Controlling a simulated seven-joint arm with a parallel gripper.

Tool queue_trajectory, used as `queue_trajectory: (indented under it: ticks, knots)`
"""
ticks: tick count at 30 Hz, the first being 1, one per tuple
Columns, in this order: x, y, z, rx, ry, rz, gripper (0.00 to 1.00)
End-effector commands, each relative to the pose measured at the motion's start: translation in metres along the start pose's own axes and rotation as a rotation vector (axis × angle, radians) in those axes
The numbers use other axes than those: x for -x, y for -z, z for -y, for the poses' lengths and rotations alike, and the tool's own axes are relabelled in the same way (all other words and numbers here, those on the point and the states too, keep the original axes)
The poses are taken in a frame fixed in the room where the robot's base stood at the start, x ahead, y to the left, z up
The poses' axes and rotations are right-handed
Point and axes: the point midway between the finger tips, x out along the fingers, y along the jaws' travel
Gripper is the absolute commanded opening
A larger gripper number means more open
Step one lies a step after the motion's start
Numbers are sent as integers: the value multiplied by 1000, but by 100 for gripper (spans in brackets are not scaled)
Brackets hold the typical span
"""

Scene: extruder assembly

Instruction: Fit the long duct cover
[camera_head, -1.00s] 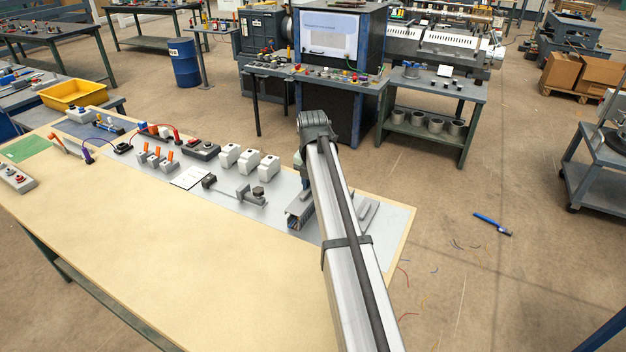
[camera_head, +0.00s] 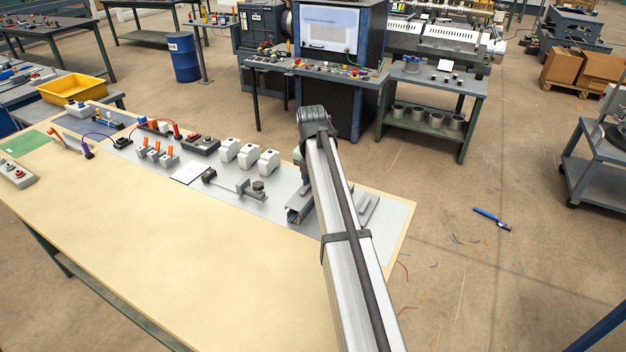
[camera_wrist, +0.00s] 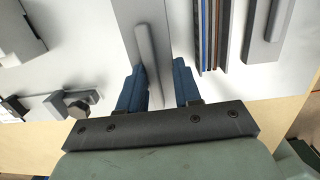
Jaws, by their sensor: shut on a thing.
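My gripper (camera_wrist: 160,88) has its two blue fingers closed on the long duct cover (camera_wrist: 130,18), a flat grey strip with a raised rounded grip along its middle. In the wrist view the cover lies to the left of the open duct (camera_wrist: 226,50), roughly parallel to it. Coloured wires show inside the duct. I cannot tell how high the cover is above the plate. In the head view the duct's near end (camera_head: 293,217) shows left of my arm, which hides the fingers and most of the cover.
Another grey strip with a raised bar (camera_wrist: 262,42) lies right of the duct. A clamp-like part with a dark knob (camera_head: 257,187) and several white blocks (camera_head: 249,156) stand to the left. The table's front (camera_head: 190,245) is clear; its right edge is close to the duct.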

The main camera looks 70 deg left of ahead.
Motion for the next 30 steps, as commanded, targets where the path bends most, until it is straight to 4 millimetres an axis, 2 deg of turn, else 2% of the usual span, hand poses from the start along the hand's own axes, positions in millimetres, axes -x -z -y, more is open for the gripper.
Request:
queue_trajectory:
  ticks: [30]
  knots:
    - [-15, 1, 0, 0, 0, 0, 3]
